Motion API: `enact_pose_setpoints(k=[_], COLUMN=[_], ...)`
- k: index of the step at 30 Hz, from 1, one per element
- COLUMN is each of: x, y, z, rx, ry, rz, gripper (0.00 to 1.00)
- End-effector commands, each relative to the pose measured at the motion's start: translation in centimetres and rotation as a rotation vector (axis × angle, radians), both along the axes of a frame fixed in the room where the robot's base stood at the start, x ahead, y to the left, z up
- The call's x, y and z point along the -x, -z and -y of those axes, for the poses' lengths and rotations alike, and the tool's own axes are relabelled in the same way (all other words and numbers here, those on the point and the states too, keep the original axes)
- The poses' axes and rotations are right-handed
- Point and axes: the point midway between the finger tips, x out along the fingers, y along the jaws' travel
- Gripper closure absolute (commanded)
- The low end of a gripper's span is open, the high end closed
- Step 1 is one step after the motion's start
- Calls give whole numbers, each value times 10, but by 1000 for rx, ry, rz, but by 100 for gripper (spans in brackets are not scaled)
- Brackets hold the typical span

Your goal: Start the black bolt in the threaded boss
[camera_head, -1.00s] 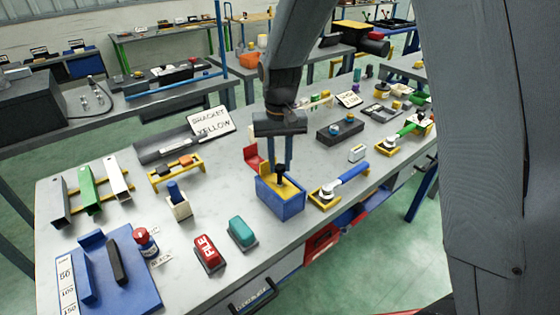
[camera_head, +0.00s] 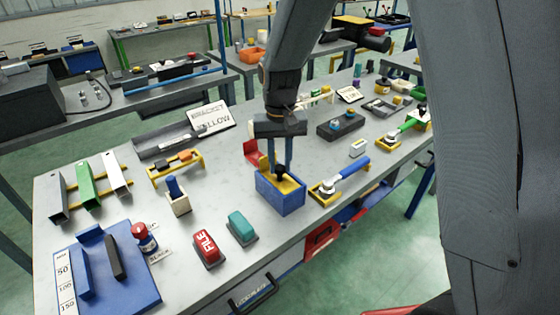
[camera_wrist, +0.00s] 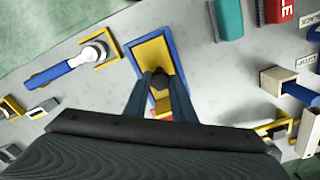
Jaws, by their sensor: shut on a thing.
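The black bolt (camera_head: 281,172) is held between the fingers of my gripper (camera_head: 281,166), over the blue box with a yellow top (camera_head: 279,197). In the wrist view the bolt's dark head (camera_wrist: 160,80) sits between the two blue-grey fingertips (camera_wrist: 160,84), above the yellow face of the box (camera_wrist: 153,54). My gripper is shut on the bolt. The threaded boss itself cannot be made out; the fingers and bolt cover that part of the box. I cannot tell whether the bolt's lower end touches the boss.
A blue-handled tool (camera_head: 343,177) lies in a yellow holder right of the box. Teal (camera_head: 240,227) and red FILE (camera_head: 206,247) blocks stand in front to the left. A small block with a blue piece (camera_head: 178,197) stands left. Bare grey tabletop lies between them.

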Motion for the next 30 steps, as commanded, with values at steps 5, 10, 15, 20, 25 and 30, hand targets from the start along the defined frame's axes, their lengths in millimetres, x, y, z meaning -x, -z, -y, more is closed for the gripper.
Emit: enact_pose_setpoints(k=[5,10,15,20,25,30], x=[0,0,0,0,0,0], y=[4,8,12,16,19,20], z=[0,0,0,0,0,0], rx=[0,0,0,0,0,0], ry=[0,0,0,0,0,0], rz=[0,1,1,1,1,1], gripper=[99,99,99,99,99,57])
